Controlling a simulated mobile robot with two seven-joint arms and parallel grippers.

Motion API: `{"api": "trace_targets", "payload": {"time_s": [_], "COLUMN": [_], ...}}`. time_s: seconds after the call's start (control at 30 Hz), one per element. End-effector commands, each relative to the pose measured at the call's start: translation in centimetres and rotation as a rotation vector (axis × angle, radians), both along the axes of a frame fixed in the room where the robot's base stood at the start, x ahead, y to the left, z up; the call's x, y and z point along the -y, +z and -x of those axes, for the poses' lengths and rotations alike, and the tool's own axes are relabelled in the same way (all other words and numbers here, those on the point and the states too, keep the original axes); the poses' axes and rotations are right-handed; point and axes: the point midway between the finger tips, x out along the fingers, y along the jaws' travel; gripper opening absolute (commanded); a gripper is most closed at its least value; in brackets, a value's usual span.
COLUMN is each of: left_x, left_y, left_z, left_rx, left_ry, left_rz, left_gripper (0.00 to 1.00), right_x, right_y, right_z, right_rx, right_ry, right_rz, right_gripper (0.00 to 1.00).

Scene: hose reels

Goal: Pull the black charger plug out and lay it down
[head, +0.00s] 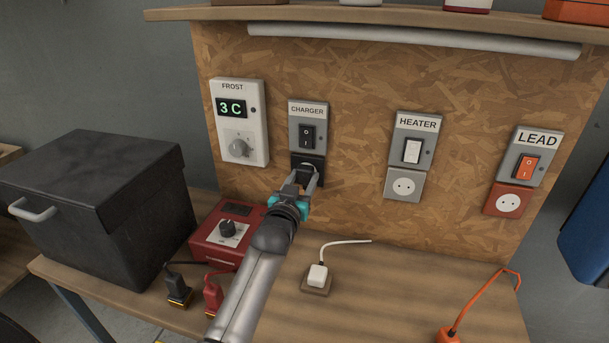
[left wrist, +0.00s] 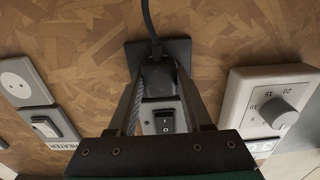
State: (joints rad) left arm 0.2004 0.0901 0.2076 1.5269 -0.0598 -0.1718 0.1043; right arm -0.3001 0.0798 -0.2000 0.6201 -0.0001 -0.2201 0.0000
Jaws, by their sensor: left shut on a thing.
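The charger socket (head: 300,159) is a black plate under the grey CHARGER switch (head: 307,134) on the chipboard wall. My left gripper (head: 304,182) reaches up to it from the bench side. In the left wrist view the black charger plug (left wrist: 158,74) is between the fingers of my left gripper (left wrist: 158,92), which is shut on it. The plug sits against the black socket plate (left wrist: 184,51), and its black cable runs up out of that picture. In the head view the gripper mostly hides the plug. My right gripper is not in view.
A black case (head: 95,200) stands left. The bench's right middle is mostly clear.

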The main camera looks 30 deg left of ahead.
Motion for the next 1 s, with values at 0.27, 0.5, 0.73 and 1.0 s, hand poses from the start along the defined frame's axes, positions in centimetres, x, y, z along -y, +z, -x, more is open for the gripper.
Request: {"api": "trace_targets", "payload": {"time_s": [0.27,0.5,0.73,1.0], "left_x": [0.01,0.01,0.01,0.24], "left_y": [0.02,0.03,0.08,0.08], "left_z": [-0.01,-0.01,0.01,0.90], "left_rx": [0.000,0.001,0.002,-0.001], "left_ry": [0.000,0.000,0.000,0.000], "left_rz": [0.000,0.000,0.000,0.000], "left_gripper": [0.04,0.00,0.00,0.00], "right_x": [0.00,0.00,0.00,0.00], "right_y": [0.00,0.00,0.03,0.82], "right_z": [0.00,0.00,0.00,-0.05], "right_rx": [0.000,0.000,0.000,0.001], "right_ry": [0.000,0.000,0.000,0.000], "right_rz": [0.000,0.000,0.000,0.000], "right_gripper": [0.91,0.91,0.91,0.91]}}
